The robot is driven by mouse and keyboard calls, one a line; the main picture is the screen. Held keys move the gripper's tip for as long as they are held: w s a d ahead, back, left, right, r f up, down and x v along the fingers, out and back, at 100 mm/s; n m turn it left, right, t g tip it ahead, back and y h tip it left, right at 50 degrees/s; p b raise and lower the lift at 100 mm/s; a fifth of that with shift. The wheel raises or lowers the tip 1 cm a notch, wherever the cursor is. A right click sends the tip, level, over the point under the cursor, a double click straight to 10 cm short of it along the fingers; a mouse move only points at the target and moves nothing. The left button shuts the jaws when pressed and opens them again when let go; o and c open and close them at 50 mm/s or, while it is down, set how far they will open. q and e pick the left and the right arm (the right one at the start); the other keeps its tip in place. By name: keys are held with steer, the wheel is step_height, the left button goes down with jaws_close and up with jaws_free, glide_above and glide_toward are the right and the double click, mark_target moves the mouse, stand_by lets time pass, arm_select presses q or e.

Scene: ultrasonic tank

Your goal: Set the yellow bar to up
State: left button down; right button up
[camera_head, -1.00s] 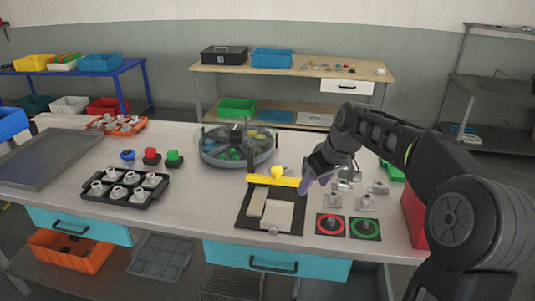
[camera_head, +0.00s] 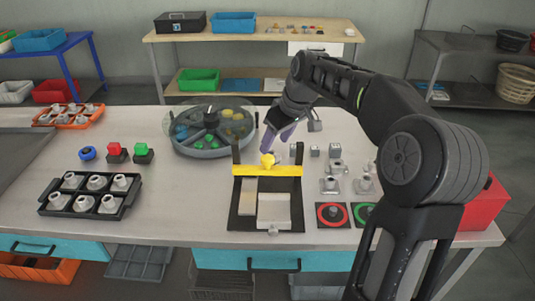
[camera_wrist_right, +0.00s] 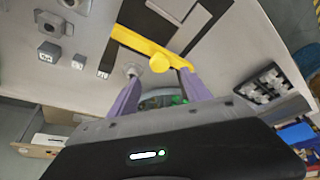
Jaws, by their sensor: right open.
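The yellow bar (camera_head: 285,171) lies across a black frame (camera_head: 240,215) on the table, low between two dark uprights. Its round yellow knob (camera_head: 267,160) sticks up at the middle. My right gripper (camera_head: 275,143) is open, just behind and above the bar near the knob. In the right wrist view the bar (camera_wrist_right: 140,43) runs diagonally, and the knob (camera_wrist_right: 160,62) shows between and just beyond the two purple fingertips (camera_wrist_right: 158,77). Whether the fingers touch it I cannot tell. My left gripper is not in view.
A round divided tank (camera_head: 213,140) stands behind left of the frame. Metal parts, a red-ring pad (camera_head: 332,215) and a green-ring pad (camera_head: 364,214) are to the right. A black tray (camera_head: 60,187) of fittings lies left. The table between the tray and frame is clear.

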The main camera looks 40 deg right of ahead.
mark_target(268, 158)
steer(key=p+x, duration=0.1)
steer(key=x, duration=0.6)
steer(key=shift+f, duration=0.2)
steer(key=shift+c, duration=0.5)
jaws_close()
stand_by(0.7)
